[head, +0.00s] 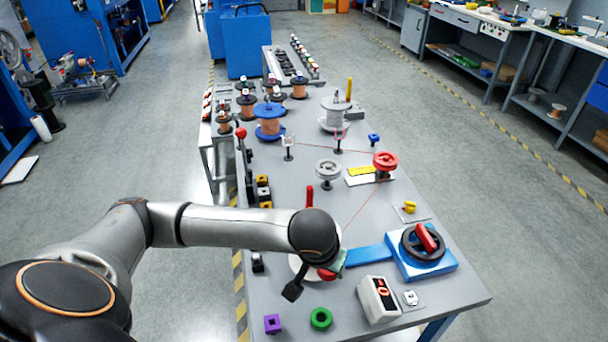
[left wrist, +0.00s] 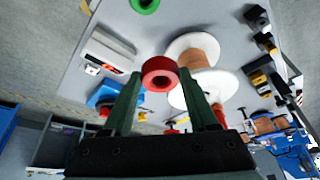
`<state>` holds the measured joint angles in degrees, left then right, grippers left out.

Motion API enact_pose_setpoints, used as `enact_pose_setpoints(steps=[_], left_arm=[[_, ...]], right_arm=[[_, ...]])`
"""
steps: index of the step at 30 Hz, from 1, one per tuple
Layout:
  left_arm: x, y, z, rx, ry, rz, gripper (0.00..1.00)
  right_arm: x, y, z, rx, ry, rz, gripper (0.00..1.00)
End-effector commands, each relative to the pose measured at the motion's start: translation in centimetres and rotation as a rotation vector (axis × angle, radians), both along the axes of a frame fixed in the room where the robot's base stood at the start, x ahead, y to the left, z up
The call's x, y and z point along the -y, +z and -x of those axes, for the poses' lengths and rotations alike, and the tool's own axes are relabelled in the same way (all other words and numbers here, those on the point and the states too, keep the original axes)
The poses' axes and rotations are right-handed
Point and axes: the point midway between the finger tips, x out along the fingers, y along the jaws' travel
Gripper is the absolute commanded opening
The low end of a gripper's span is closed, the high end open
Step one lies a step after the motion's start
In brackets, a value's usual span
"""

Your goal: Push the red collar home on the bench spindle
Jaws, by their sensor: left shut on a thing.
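The red collar (left wrist: 160,74) is a thick ring held between the two fingertips of my left gripper (left wrist: 160,80) in the left wrist view. In the head view a bit of the red collar (head: 327,274) shows below my left wrist, and my left gripper (head: 318,277) is over the near part of the bench. A spool with white flanges and copper winding (left wrist: 197,58) is right beside the collar in the left wrist view. In the head view its white flange (head: 298,268) is mostly hidden by my arm. The spindle itself is hidden, and I cannot tell whether the collar is around it.
A white control box (head: 379,298) and a blue unit with a black handwheel (head: 422,252) stand to the right. A red pulley (head: 385,160) and grey pulley (head: 328,171) stand farther back.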

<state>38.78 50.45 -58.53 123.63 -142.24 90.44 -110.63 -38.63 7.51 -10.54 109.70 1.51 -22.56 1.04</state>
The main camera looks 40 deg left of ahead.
Motion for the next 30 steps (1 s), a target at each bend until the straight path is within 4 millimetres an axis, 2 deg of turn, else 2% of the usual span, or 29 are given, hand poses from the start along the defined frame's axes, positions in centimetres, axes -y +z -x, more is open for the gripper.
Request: enact_pose_setpoints(steps=[1, 9, 12, 15, 21, 30], left_arm=[[-0.9, 1.9, -1.3, 0.008, 0.057, -0.007, 0.05], [-5.5, 9.6, -5.8, 0.013, 0.391, -0.008, 0.05], [-6.7, 11.8, -6.7, 0.017, 0.485, -0.001, 0.05], [-7.4, 13.3, -7.1, 0.02, 0.547, 0.007, 0.05], [-7.8, 13.8, -7.3, 0.019, 0.585, 0.012, 0.05], [-7.8, 11.7, -7.3, 0.019, 0.583, 0.01, 0.05]], right_arm=[[0.0, 0.8, 0.1, -0.002, 0.0, 0.0, 0.5], [0.0, 2.5, 0.5, -0.009, 0.0, 0.0, 0.5], [0.0, 2.9, 0.4, -0.009, 0.0, 0.0, 0.5], [0.0, 3.1, 0.4, -0.009, 0.0, 0.0, 0.5], [0.0, 3.0, 0.4, -0.009, 0.0, 0.0, 0.5], [0.0, 1.8, 0.3, -0.007, 0.0, 0.0, 0.5]])
